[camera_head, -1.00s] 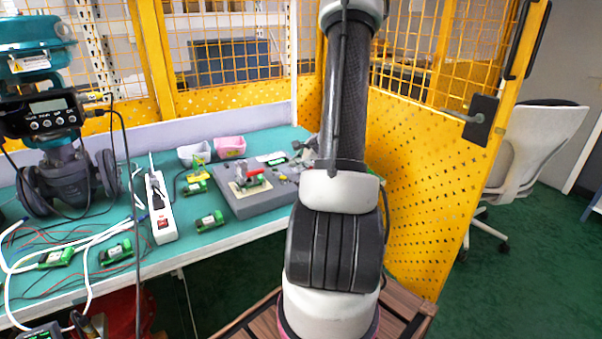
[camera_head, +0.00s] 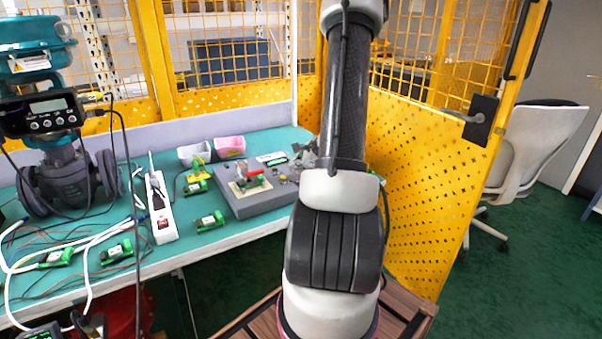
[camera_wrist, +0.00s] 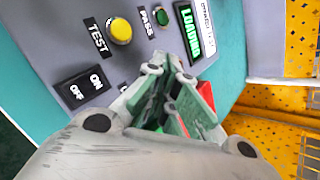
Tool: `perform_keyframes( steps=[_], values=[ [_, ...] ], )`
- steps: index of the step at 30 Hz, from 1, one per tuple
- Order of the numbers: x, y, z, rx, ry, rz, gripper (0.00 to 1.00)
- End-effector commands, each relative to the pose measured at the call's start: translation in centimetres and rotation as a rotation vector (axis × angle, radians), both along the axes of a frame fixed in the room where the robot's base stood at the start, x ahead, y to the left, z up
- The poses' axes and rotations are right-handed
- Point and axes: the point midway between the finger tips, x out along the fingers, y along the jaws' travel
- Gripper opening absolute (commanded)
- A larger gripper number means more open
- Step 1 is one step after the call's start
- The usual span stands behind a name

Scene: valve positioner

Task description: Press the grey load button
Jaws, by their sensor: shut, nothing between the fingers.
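The grey test box (camera_head: 250,203) lies on the green bench top, with a red-handled clamp (camera_head: 255,166) on it. In the wrist view, its panel (camera_wrist: 140,60) carries a yellow TEST button (camera_wrist: 120,31), a green PASS light (camera_wrist: 161,17), a lit LOADING display (camera_wrist: 189,33) and a black ON/OFF switch (camera_wrist: 83,89). I cannot make out a grey load button; my gripper hides part of the panel. My gripper (camera_wrist: 172,103) is shut and empty, over the panel below the LOADING display. In the head view it is mostly hidden behind my arm, at the box's right end.
A valve with a positioner (camera_head: 45,112) stands at the left. A power strip (camera_head: 160,207), cables and several green modules lie on the bench. White (camera_head: 193,153) and pink (camera_head: 229,147) bins stand behind the box. Yellow perforated fencing (camera_head: 415,190) is close on the right.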

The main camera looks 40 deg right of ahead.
Motion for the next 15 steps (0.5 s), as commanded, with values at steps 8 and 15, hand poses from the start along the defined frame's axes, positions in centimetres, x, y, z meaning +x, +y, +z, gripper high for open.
perform_keyframes(
  steps=[8, 15],
  values=[
    [-0.02, 0.00, -0.02, 0.000, 0.001, 0.000, 0.00],
    [0.00, -0.02, 0.82, -0.001, -0.001, 0.000, 0.00]
  ],
)
